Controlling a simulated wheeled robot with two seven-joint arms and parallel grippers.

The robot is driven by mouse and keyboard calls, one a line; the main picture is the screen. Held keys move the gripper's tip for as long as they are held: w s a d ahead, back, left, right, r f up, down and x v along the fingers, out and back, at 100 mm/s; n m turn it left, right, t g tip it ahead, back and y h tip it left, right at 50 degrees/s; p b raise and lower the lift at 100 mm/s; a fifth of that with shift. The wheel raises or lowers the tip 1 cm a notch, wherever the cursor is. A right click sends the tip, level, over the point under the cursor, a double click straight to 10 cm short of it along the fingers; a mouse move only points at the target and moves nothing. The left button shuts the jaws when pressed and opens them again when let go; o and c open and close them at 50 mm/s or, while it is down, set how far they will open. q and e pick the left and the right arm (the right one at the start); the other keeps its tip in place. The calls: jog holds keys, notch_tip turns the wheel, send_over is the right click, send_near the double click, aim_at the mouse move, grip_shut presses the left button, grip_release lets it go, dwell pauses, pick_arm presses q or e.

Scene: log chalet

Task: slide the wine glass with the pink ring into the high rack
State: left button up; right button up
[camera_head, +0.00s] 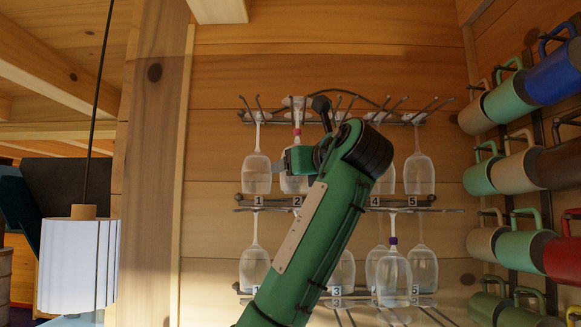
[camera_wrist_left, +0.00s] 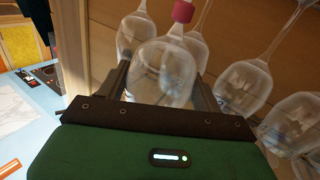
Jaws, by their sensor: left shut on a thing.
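The wine glass with the pink ring hangs upside down at the high rack (camera_head: 385,118), above the label 2. Its ring (camera_head: 297,132) and bowl (camera_head: 290,184) show in the head view; the bowl is partly hidden by my gripper. My left gripper (camera_head: 287,160) is shut on this glass. In the left wrist view the two fingers (camera_wrist_left: 160,85) stand either side of the clear bowl (camera_wrist_left: 165,58), with the pink ring (camera_wrist_left: 183,11) above it. The foot is near the rack's prongs; I cannot tell whether it rests on them. My right gripper is not in view.
Other upside-down glasses hang close by, one at left (camera_head: 257,172) and one at right (camera_head: 419,172). A lower rack holds several more, one with a purple ring (camera_head: 393,240). Coloured mugs (camera_head: 507,100) hang on the right. A white lamp (camera_head: 78,262) hangs left.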

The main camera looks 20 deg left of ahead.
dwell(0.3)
pick_arm(q)
jog(key=o, duration=0.7)
jog(key=shift+o, duration=0.9)
jog(key=shift+s+a+r, duration=0.1)
jog(key=shift+s, duration=0.1)
jog(key=shift+w, duration=0.1)
jog(key=shift+d+f, duration=0.2)
jog(key=shift+d, duration=0.2)
jog(key=b+v, duration=0.2)
jog(key=v, duration=0.4)
jog(key=shift+s, duration=0.3)
dwell(2.4)
jog(key=shift+r, duration=0.15)
